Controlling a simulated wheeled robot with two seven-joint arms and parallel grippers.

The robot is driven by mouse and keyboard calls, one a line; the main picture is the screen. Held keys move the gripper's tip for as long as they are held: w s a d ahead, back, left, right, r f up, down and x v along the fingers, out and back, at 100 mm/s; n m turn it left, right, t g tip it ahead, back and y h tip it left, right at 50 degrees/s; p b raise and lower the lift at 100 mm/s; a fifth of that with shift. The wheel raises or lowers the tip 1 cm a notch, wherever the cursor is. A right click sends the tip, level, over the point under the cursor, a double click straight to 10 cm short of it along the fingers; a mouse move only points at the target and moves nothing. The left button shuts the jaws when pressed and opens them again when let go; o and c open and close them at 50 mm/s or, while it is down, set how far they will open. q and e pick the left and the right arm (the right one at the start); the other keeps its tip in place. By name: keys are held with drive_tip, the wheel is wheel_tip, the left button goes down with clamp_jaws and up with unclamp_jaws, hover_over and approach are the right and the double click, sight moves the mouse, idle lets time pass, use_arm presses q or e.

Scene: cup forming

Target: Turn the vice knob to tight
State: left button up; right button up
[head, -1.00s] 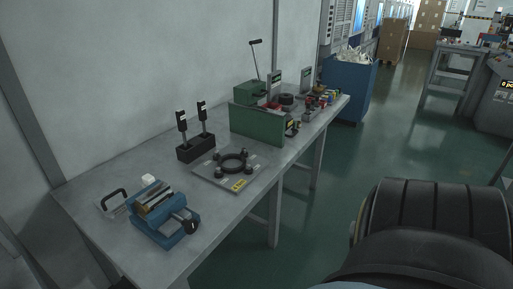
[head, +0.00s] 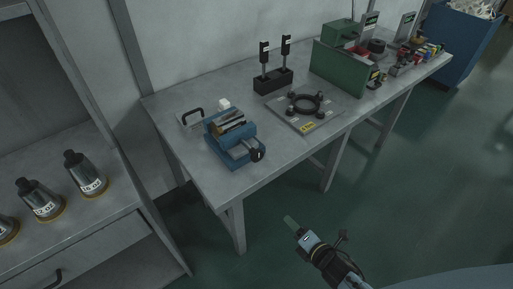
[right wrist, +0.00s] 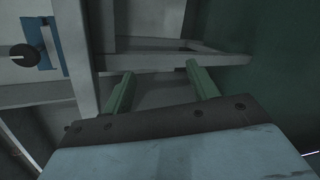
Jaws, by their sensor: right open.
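The blue vice (head: 232,138) stands near the left end of the grey workbench (head: 190,155). Its dark knob (head: 258,154) is on the side facing the bench's front edge. My right gripper (head: 290,222) is in front of the bench, below and to the right of the vice, apart from it. In the right wrist view its two green fingers (right wrist: 161,88) are spread with nothing between them. That view also shows the vice (right wrist: 42,42) and its knob (right wrist: 24,56) at the upper left. My left gripper is not in view.
A black block with two upright posts (head: 273,81), a plate with a black ring (head: 305,108) and a green box (head: 338,68) stand further right on the bench. The floor before the bench is clear.

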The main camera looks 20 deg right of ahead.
sight(259, 157)
drive_tip(key=w+a+r+n+t+y+p, duration=0.1)
drive_tip(key=w+a+r+n+t+y, duration=0.15)
drive_tip(key=r+n, duration=0.5)
drive_tip(key=w+a+r+n+t+y, duration=0.1)
drive_tip(key=w+r+n+t, duration=0.3)
drive_tip(key=r, duration=0.7)
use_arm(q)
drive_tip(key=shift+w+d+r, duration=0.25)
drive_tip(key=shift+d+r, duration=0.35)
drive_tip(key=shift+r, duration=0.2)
use_arm(e)
drive_tip(key=w+a, duration=0.1)
drive_tip(key=w, duration=0.2)
drive_tip(key=w+a+g, duration=0.1)
drive_tip(key=w+a, duration=0.1)
drive_tip(key=w, duration=0.2)
drive_tip(key=w+a+g, duration=0.1)
drive_tip(key=w, duration=0.3)
drive_tip(key=shift+w+a+n+g, duration=0.1)
drive_tip(key=shift+a+n+g, duration=0.05)
drive_tip(key=shift+n+g, duration=0.15)
drive_tip(key=shift+c, duration=0.3)
drive_tip(key=c, duration=0.9)
drive_tip(key=shift+c, duration=0.2)
